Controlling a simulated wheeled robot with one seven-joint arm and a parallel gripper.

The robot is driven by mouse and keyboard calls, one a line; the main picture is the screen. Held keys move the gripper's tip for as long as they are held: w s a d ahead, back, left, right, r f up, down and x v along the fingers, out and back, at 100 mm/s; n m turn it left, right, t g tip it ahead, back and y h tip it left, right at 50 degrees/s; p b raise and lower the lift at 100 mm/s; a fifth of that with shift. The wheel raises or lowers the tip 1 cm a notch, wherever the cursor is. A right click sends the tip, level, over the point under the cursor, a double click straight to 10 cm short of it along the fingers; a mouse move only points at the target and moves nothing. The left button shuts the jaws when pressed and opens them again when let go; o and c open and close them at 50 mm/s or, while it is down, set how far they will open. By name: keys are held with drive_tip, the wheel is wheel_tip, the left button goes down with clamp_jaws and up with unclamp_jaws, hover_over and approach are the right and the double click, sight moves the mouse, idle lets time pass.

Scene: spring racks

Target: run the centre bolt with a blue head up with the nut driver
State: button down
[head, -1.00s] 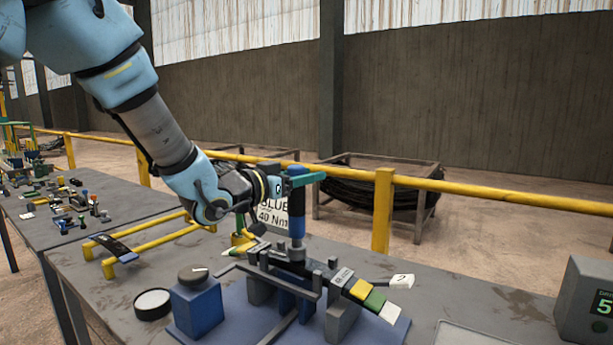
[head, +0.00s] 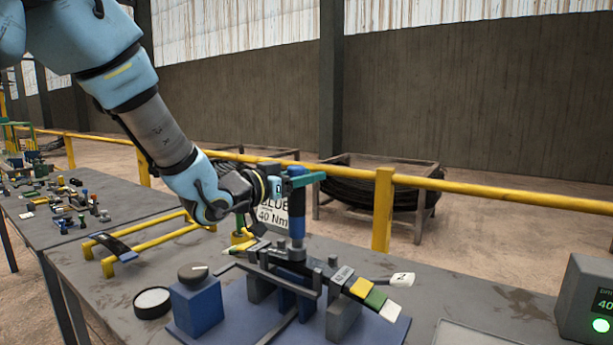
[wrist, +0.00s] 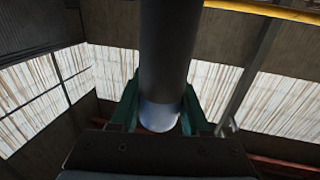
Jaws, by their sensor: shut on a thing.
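My gripper (head: 303,180) is shut on the nut driver (head: 297,222), with its green fingers at the driver's upper part. In the wrist view the driver (wrist: 165,60) is a grey cylinder between the green fingers.
A sign reading "BLUE 40 Nm" (head: 273,217) stands behind the driver. A display box (head: 575,300) at the right shows 40 and a lit green lamp. A blue box with a black knob (head: 198,305) and a round dish (head: 152,302) are at the left front.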

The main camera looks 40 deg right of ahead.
wheel_tip(320, 180, up, 7)
drive_tip(key=p, duration=0.4)
drive_tip(key=shift+p, duration=0.4)
idle(0.5)
